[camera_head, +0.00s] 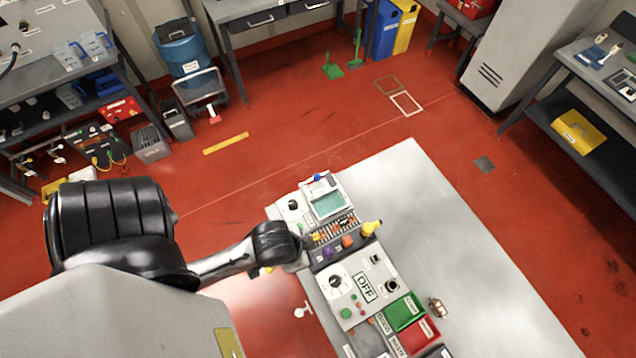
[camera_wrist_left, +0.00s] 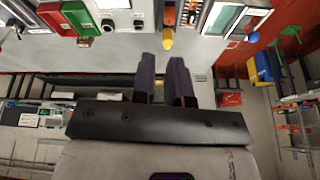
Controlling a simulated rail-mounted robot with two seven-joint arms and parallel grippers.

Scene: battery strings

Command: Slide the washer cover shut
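I cannot tell for sure which part is the washer cover. Labelled compartments sit at the near end of the console: a green box (camera_head: 404,311), a red box (camera_head: 419,336) and a grey compartment (camera_head: 368,340), partly cut off by the frame. My left gripper (camera_head: 302,256) is at the console's left side, beside the row of coloured parts. Its fingertips are unclear there. In the left wrist view, its two dark fingers (camera_wrist_left: 162,65) are a little apart with nothing between them, pointing at the console. The green box (camera_wrist_left: 78,17) and red box (camera_wrist_left: 51,17) show there too. My right gripper is out of view.
The console stands on a pale table (camera_head: 455,250) with free room on its right. An OFF panel (camera_head: 364,287), a screen unit (camera_head: 328,203) and a yellow knob (camera_head: 371,228) rise from the console. A small brown metal part (camera_head: 437,307) lies beside the boxes.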

